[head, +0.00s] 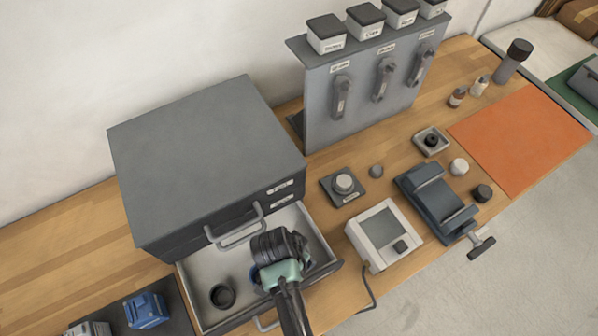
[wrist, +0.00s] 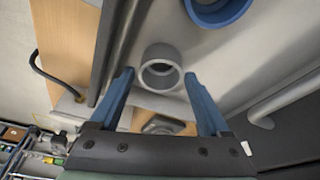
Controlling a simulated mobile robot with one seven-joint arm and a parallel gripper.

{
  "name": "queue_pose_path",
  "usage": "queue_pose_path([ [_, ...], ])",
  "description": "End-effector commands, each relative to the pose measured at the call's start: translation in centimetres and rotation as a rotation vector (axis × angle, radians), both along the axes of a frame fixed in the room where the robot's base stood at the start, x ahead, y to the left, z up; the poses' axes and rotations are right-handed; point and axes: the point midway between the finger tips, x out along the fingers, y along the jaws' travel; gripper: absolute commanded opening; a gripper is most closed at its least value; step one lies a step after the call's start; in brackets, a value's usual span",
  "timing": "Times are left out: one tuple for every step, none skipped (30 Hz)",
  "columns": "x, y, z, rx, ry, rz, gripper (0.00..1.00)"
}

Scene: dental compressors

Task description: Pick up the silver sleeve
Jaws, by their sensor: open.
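The silver sleeve (wrist: 148,77) is a short grey ring with an open bore. In the wrist view it lies on the light drawer floor, framed between the tips of my two blue fingers. My gripper (wrist: 158,76) is open, with nothing held. I cannot tell how far the tips are above the sleeve. In the head view my gripper (head: 283,268) is over the right part of the open drawer (head: 198,312) and hides the sleeve there.
A blue ring (wrist: 218,14) lies near the sleeve. A dark ring (head: 222,296) lies in the drawer's left part. The grey cabinet (head: 205,155) rises behind the drawer. A white box with a screen (head: 384,235) stands to the right, and a vise (head: 435,199) beyond it.

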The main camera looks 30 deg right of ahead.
Motion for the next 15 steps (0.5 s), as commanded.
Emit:
queue_pose_path([
  [0.0,-0.1,-0.6,0.0,0.002,-0.001,0.8],
  [0.1,-0.2,-0.9,0.0,0.002,-0.001,0.8],
  [0.1,-0.3,-1.2,0.001,0.001,-0.001,0.8],
  [0.1,-0.4,-1.4,0.001,0.001,-0.001,0.8],
  [0.1,-0.4,-1.6,0.001,0.001,-0.001,0.8],
  [0.2,-0.4,-1.7,0.0,0.001,-0.001,0.8],
  [0.2,-0.4,-1.8,0.0,0.0,-0.001,0.8],
  [0.2,-0.5,-1.8,0.001,-0.001,-0.001,0.8],
  [0.2,-0.5,-1.8,0.0,-0.002,-0.001,0.8],
  [0.2,-0.5,-1.8,0.0,-0.002,-0.001,0.8],
  [0.2,-0.5,-1.8,0.0,-0.002,-0.001,0.8],
  [0.2,-0.5,-1.8,0.0,-0.002,-0.001,0.8],
  [0.2,-0.4,-1.8,0.0,-0.002,-0.001,0.8],
  [0.2,-0.4,-1.8,0.001,-0.001,-0.001,0.78],
  [0.2,-0.4,-1.8,0.001,-0.001,-0.001,0.71],
])
